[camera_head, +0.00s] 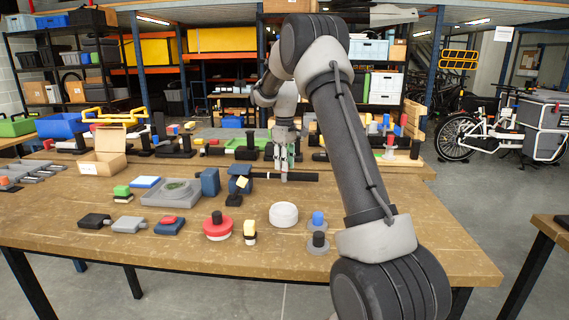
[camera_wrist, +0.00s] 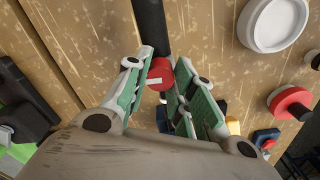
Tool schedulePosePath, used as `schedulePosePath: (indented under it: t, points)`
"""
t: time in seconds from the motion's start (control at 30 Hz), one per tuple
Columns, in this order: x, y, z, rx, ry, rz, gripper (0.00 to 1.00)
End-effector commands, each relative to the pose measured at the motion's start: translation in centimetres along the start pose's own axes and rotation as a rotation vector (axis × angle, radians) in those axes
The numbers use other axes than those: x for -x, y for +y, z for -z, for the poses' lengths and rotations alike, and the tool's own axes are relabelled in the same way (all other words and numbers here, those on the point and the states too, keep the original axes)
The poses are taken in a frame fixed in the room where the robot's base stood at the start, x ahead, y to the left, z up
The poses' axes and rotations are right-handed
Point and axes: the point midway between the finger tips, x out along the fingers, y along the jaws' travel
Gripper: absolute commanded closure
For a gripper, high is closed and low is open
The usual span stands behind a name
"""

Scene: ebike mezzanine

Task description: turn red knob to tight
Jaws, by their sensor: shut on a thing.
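My gripper (camera_wrist: 159,66) is shut on a small red knob (camera_wrist: 160,74) with a white mark, with one green-padded finger on each side. The knob sits by the end of a black bar (camera_wrist: 150,25) in the wrist view. In the head view my gripper (camera_head: 284,163) points down at the black bar (camera_head: 304,177) on the table, and the knob is hidden there. Which setting the knob points to cannot be read.
A blue block-like fixture (camera_head: 239,180) stands left of the bar. A white round piece (camera_head: 283,214) and a red disc with a black top (camera_head: 217,229) lie nearer the front. An open cardboard box (camera_head: 103,163) is at left. The front table edge is clear.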

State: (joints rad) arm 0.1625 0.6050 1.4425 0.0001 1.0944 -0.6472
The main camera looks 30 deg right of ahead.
Motion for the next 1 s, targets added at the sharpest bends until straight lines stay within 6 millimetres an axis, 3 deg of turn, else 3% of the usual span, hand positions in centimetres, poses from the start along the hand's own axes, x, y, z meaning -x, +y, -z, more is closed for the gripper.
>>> schedulePosePath:
  t: [1.0]
  points:
    - [0.09,0.04,0.03,-0.964,0.002,-0.001,0.99]
